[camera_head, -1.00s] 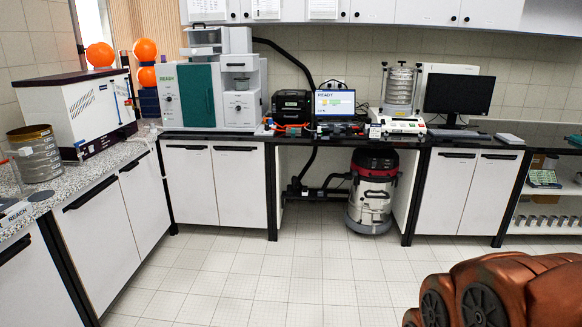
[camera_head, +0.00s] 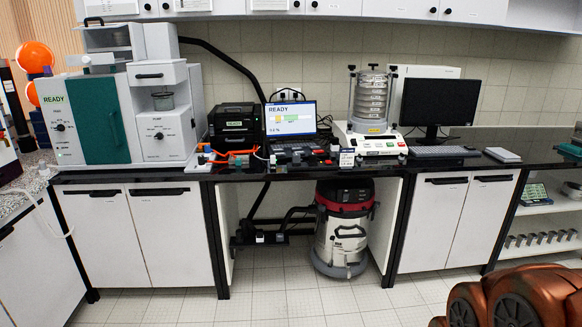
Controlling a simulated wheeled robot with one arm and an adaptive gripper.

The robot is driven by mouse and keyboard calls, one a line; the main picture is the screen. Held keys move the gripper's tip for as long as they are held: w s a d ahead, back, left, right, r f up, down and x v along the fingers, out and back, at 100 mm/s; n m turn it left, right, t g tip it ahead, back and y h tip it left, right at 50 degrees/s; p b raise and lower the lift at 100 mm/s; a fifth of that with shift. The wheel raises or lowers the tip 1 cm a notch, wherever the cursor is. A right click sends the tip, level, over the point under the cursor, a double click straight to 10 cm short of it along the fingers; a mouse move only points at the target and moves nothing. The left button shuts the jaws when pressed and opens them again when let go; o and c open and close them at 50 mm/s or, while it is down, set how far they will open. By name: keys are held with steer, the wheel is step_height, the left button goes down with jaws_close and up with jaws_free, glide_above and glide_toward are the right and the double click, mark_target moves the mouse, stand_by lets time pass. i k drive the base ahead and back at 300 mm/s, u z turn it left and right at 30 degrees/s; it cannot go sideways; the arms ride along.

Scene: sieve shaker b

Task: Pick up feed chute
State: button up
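I cannot pick out the feed chute for certain in the head view. A white-and-grey machine with a teal door (camera_head: 97,119) stands at the left of the black bench. Beside the door, a small grey cup (camera_head: 163,101) sits in the machine's open bay. A sieve shaker with a stack of metal sieves (camera_head: 370,100) stands upright on the bench right of centre. Only a copper-coloured part of my arm shows at the lower right. My gripper is outside the picture, so its fingers cannot be seen.
A laptop (camera_head: 290,120), a black box (camera_head: 233,128) and small red and orange parts lie between the machines. A monitor (camera_head: 437,102) and keyboard (camera_head: 440,151) stand right. A vacuum (camera_head: 343,230) sits under the black bench (camera_head: 470,169). The tiled floor (camera_head: 265,285) in front is clear.

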mark_target(240, 159)
steer(key=u, duration=0.15)
steer(key=i, duration=1.7)
steer(key=u, duration=0.85)
steer(key=i, duration=1.7)
steer(key=u, duration=0.6)
